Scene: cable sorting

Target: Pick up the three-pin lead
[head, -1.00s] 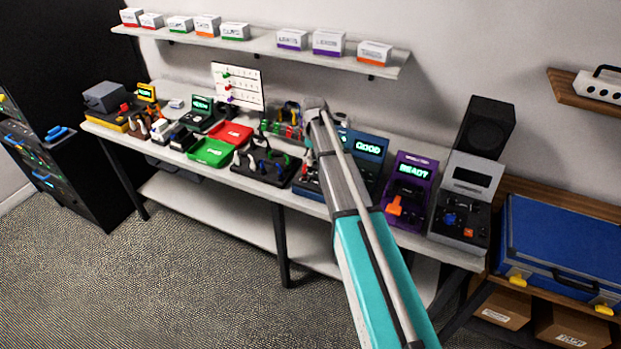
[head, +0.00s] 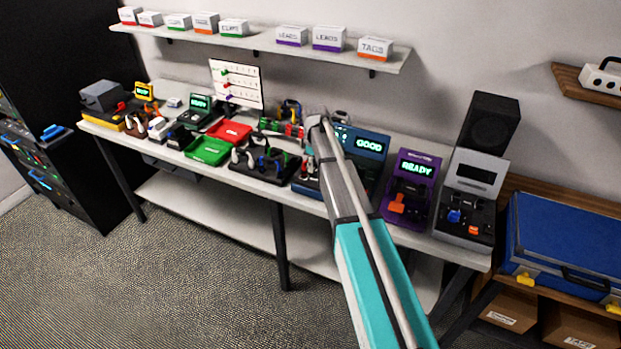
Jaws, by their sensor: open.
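Several leads with white, green and blue ends sit on a black holder (head: 283,188) at the middle of the workbench. They are too small for me to tell which one is the three-pin lead. My arm reaches from the lower right up over the bench, and its upper joint stands in front of the bench items just right of that holder. My gripper does not show; it is hidden behind my arm or out of sight.
A green tray (head: 208,151) and a red tray (head: 230,132) lie left of the holder. A blue tester reading GOOD (head: 369,145), a purple one reading READY (head: 416,167) and a grey unit (head: 471,190) stand right. A shelf (head: 270,44) with boxes hangs above.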

